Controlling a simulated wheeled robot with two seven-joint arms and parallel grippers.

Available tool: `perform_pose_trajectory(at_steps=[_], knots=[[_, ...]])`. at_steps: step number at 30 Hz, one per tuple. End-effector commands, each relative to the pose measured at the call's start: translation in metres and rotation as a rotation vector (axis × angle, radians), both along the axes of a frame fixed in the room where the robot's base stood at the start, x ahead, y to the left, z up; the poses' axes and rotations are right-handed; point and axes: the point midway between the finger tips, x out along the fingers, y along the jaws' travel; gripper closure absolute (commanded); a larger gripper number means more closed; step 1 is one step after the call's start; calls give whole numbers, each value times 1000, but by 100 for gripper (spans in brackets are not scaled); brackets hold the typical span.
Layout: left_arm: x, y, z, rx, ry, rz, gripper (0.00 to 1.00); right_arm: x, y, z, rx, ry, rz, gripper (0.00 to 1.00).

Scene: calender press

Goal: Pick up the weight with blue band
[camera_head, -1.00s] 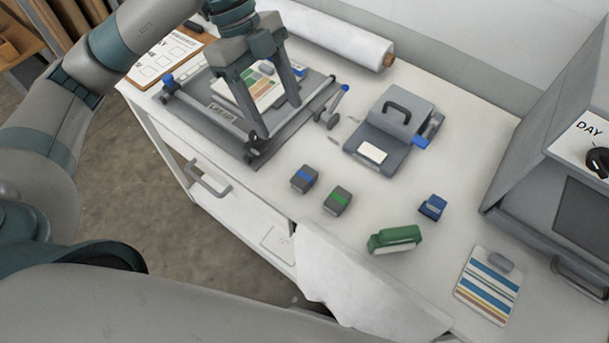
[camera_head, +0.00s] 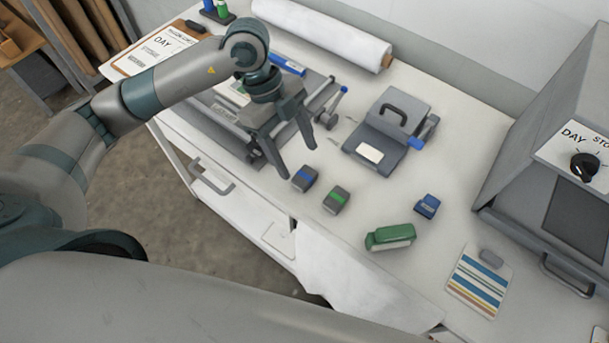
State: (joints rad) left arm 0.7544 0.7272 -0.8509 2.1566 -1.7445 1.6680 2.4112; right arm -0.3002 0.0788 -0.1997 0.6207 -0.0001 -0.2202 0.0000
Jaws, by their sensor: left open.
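The weight with the blue band (camera_head: 305,178) is a small dark grey block on the white table, near its front edge. A similar weight with a green band (camera_head: 336,199) stands just to its right. My left gripper (camera_head: 297,160) is open and empty, its two fingers pointing down. One fingertip is just left of the blue-banded weight and the other is behind it, above the table. I cannot tell the exact height or whether a finger touches the weight. My right gripper is not in view.
Behind my left gripper is the flat press (camera_head: 205,118). A grey punch-like device (camera_head: 390,130) is to the right. A green stapler-like item (camera_head: 390,237), a small blue item (camera_head: 427,206) and a striped card (camera_head: 480,281) lie further right. A grey cabinet (camera_head: 545,170) stands at the right.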

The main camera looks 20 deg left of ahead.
Motion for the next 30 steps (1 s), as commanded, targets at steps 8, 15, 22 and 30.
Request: perform_pose_trajectory(at_steps=[8, 15, 22, 30], knots=[[-5, -4, -7, 2, 4, 0, 38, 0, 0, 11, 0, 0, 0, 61], [-13, -15, -33, -1, 4, 1, 38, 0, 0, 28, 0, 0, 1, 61], [-14, -19, -47, 0, 1, 0, 38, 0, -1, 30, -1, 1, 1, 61], [-14, -19, -47, 0, 0, 0, 38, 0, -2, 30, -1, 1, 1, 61]])
